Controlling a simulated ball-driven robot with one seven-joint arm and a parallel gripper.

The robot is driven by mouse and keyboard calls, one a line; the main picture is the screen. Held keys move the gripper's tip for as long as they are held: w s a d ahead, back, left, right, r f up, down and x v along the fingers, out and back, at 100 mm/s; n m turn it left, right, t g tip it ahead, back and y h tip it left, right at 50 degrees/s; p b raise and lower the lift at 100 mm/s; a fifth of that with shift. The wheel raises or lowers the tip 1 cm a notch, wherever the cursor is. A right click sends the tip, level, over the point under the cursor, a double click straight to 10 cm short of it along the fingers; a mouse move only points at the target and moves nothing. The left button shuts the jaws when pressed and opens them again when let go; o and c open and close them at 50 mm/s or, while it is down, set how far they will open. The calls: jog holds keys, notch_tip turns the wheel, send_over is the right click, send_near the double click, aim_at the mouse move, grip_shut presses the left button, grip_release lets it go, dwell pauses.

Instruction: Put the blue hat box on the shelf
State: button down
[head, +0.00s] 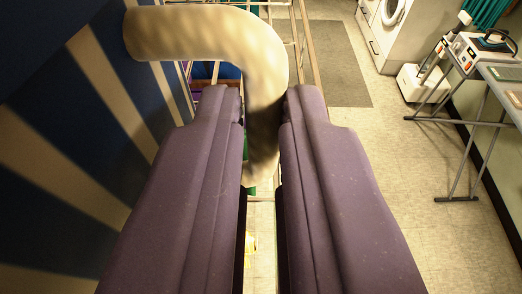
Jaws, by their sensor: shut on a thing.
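The blue hat box (122,68), dark blue with cream stripes, fills the left side of the head view, close to the camera and cut off by the frame. A thick cream curved handle (205,32) arches from its side to the right and down. My gripper (263,112) has two purple fingers, shut on the lower run of this handle, which passes between the fingertips. The box hangs beside the left finger. Its far side and base are hidden. I cannot clearly make out the shelf.
Thin tan rack bars (304,42) stand beyond the fingertips, with a blue thing (228,71) among them. A grey mat (342,65) lies on the floor. A white washer (397,42), a white appliance (424,84) and a folding-legged table (487,73) stand right. Floor at lower right is clear.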

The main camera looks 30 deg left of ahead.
jog(key=c, duration=1.1)
grip_release()
jog(key=shift+c, duration=0.2)
jog(key=shift+r, duration=0.1)
jog(key=b+v, duration=0.2)
jog(key=v, duration=1)
jog(key=w+d+r+m+t+h, duration=0.1)
jog(key=d+r+m+h, duration=0.25)
jog(key=d+r, duration=0.4)
jog(key=d+r+m+t+h, duration=0.2)
jog(key=d+r+h, duration=0.25)
jog(key=d, duration=0.65)
notch_tip(320, 180, down, 33)
jog(key=y+b, duration=0.1)
jog(key=b, duration=3.1)
jog(key=shift+w+r+b, duration=0.2)
jog(key=shift+w+b, duration=0.1)
